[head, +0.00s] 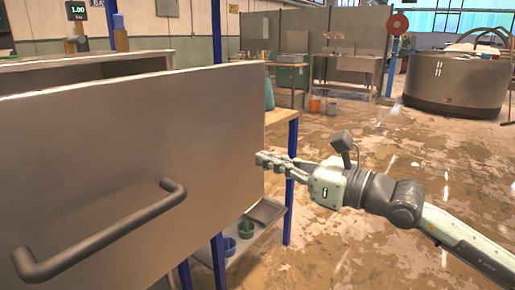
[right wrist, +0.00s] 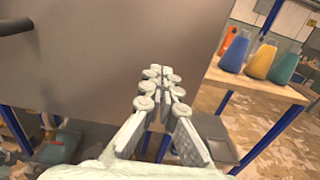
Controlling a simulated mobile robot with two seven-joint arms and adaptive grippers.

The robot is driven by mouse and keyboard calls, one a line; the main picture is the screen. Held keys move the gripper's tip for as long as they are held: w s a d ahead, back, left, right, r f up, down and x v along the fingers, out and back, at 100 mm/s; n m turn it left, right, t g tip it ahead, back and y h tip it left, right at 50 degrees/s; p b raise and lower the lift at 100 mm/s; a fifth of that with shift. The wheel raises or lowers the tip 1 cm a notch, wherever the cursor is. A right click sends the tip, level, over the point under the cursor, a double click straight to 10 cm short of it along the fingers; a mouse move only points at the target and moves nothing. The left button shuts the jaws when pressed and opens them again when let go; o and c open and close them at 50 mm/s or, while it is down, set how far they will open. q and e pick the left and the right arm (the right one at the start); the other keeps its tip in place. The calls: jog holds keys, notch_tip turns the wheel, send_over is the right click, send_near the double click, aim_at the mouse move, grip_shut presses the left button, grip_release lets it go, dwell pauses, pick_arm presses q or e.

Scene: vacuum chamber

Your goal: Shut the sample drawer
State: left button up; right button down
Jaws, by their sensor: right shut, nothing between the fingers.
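The sample drawer's large grey front panel (head: 130,150) fills the left half of the head view. Its dark bar handle (head: 100,235) runs along the lower part of the panel. The drawer stands out from the cabinet body (head: 70,68) behind it. My right gripper (head: 262,160) is shut and empty, with its fingertips at the panel's right edge. In the right wrist view the shut fingertips (right wrist: 160,70) point at the grey panel (right wrist: 150,35); I cannot tell whether they touch it. A bit of the handle (right wrist: 15,26) shows at top left there. My left gripper is not in view.
A lower shelf (head: 262,212) carries small pots. The floor (head: 370,240) to the right is open.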

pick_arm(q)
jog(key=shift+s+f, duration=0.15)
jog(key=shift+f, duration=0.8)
pick_arm(e)
jog(key=shift+x, duration=1.4)
jog(key=shift+a, duration=0.1)
